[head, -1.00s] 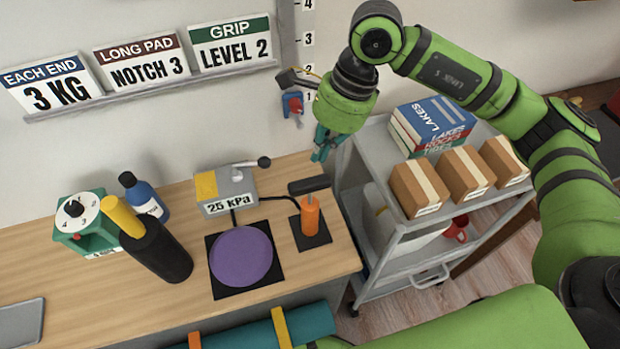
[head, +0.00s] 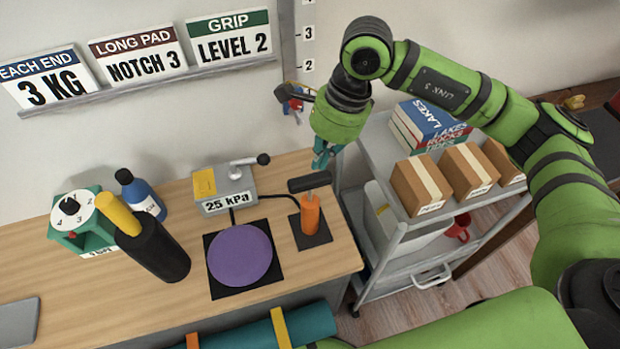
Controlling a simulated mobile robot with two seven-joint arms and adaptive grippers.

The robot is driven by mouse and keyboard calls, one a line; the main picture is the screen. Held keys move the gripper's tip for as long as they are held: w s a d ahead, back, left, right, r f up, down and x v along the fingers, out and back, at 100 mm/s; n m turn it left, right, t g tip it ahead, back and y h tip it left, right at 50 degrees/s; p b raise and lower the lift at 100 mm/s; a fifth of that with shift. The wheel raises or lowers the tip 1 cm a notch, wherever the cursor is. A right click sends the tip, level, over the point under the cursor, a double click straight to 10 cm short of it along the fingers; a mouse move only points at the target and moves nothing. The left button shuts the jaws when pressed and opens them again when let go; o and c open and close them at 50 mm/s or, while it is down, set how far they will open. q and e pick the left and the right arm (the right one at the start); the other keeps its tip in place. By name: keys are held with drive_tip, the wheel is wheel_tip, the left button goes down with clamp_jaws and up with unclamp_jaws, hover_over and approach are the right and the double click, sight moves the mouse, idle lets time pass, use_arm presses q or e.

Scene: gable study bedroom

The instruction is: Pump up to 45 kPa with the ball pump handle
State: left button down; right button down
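The ball pump is an orange upright cylinder (head: 310,215) on a black square base on the wooden bench, with a black T-handle (head: 309,182) raised above it on a short rod. A black hose joins it to a grey box (head: 234,190) whose label reads 25 kPa; a lever with a dark knob sits on the box. A purple disc (head: 240,255) lies on a black square before the box. My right gripper (head: 320,165), with teal fingers, hangs just above and behind the handle, seemingly apart from it. Its finger opening is unclear. My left gripper is out of view.
A grey cart (head: 395,240) with books and brown boxes (head: 421,186) stands right of the bench. A black cylinder with a yellow top (head: 158,250), blue bottle (head: 141,195) and green dial box (head: 84,232) stand left. Signs line the wall shelf.

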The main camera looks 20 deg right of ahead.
sight(310, 182)
drive_tip(key=shift+b+x, duration=0.35)
drive_tip(key=shift+x, duration=1.1)
